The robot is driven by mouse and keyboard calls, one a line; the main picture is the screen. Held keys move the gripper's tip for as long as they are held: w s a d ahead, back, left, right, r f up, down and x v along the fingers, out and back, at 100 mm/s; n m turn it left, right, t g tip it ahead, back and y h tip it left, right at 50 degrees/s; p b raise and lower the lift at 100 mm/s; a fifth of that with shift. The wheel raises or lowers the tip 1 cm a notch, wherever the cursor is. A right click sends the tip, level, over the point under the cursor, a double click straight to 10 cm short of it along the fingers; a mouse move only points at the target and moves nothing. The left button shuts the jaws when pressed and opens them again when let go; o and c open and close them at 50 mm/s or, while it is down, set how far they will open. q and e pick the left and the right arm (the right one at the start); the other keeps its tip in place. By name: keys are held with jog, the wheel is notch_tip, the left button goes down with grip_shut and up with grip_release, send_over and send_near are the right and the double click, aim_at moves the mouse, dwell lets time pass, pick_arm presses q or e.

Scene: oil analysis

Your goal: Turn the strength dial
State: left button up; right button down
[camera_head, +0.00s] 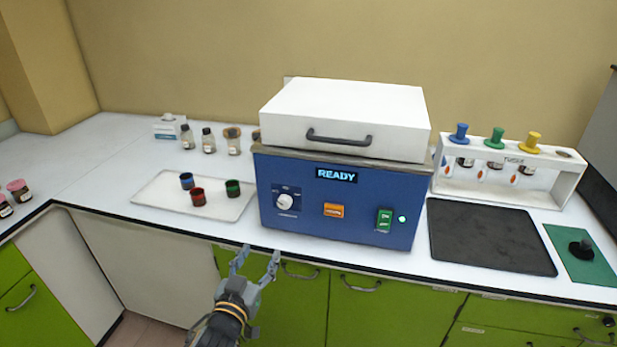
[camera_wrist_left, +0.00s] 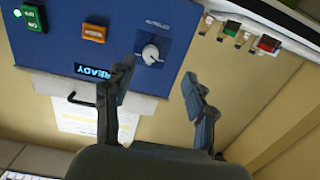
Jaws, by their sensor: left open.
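The strength dial (camera_head: 285,202) is a round white knob at the left of the front panel of a blue machine (camera_head: 350,227) with a white lid. The machine's display reads READY. My left gripper (camera_head: 256,256) is open and empty, below and a little left of the dial, in front of the counter's front edge. In the left wrist view the dial (camera_wrist_left: 150,54) shows between and beyond the two open fingers (camera_wrist_left: 160,85), apart from them. The dial's small markings are too blurred to read. My right gripper does not show.
An orange button (camera_head: 333,210) and a green switch (camera_head: 384,220) sit right of the dial. A white tray (camera_head: 155,204) with three small cups stands left of the machine. A dark mat (camera_head: 490,238) and a white rack (camera_head: 560,182) stand right. Green cabinets lie below the counter.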

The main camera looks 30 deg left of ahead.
aim_at(283, 205)
pick_arm(q)
jog(key=shift+t, duration=0.4)
jog(key=r+p+x, duration=0.1)
jog(key=x, duration=0.4)
jog(key=p+x, duration=0.1)
jog(key=x, duration=0.4)
jog(key=d+r+p+x, duration=0.1)
jog(key=x, duration=0.4)
jog(key=shift+r, duration=0.3)
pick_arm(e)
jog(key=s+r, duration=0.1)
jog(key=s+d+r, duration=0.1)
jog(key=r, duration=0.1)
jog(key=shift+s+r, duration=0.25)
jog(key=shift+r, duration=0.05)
pick_arm(q)
jog(key=c, duration=1.1)
